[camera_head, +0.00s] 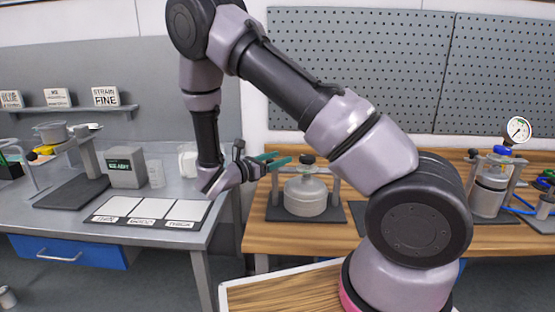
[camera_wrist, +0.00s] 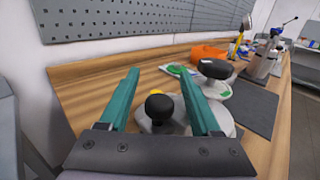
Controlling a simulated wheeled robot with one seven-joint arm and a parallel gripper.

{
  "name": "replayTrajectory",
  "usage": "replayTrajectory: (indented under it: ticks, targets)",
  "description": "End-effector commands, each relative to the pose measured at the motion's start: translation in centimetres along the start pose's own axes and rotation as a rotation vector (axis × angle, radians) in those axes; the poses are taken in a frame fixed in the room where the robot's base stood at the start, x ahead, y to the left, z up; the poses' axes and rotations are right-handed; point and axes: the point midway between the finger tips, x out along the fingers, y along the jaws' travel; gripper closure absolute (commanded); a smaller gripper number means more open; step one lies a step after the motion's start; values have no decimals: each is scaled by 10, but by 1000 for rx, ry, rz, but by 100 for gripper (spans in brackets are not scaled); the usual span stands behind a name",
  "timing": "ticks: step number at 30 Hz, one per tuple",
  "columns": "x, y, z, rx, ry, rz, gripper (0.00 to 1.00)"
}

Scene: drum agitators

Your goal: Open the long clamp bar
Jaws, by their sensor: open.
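A drum agitator with a squat light grey drum (camera_head: 305,197) stands on a dark base on the wooden bench. A bar (camera_head: 320,173) crosses above the drum between two posts, with a dark knob (camera_head: 307,159) on top. My gripper (camera_head: 276,159) has teal fingers and is at the upper left of this agitator. In the wrist view my gripper (camera_wrist: 158,72) is open. A black ball knob (camera_wrist: 160,106) shows between the fingers, apart from both. Another black knob (camera_wrist: 215,69) stands beyond the right finger. The clamp bar's length is largely hidden; I cannot tell which knob belongs to it.
A pegboard wall (camera_wrist: 130,25) runs behind the wooden bench (camera_wrist: 85,85). An orange object (camera_wrist: 209,53) and a dark mat (camera_wrist: 248,105) lie farther along. A gauge device (camera_head: 490,180) stands at the right. A grey table (camera_head: 200,215) with three white panels is at the left.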

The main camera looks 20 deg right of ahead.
Motion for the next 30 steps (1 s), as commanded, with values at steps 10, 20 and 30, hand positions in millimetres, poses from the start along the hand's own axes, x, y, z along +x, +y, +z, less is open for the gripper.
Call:
replayTrajectory:
  ticks: [10,20,30]
  targets:
    - [0,0,0,0,0,0,100]
    - [0,0,0,0,0,0,100]
    - [-1,0,0,0,0,0,100]
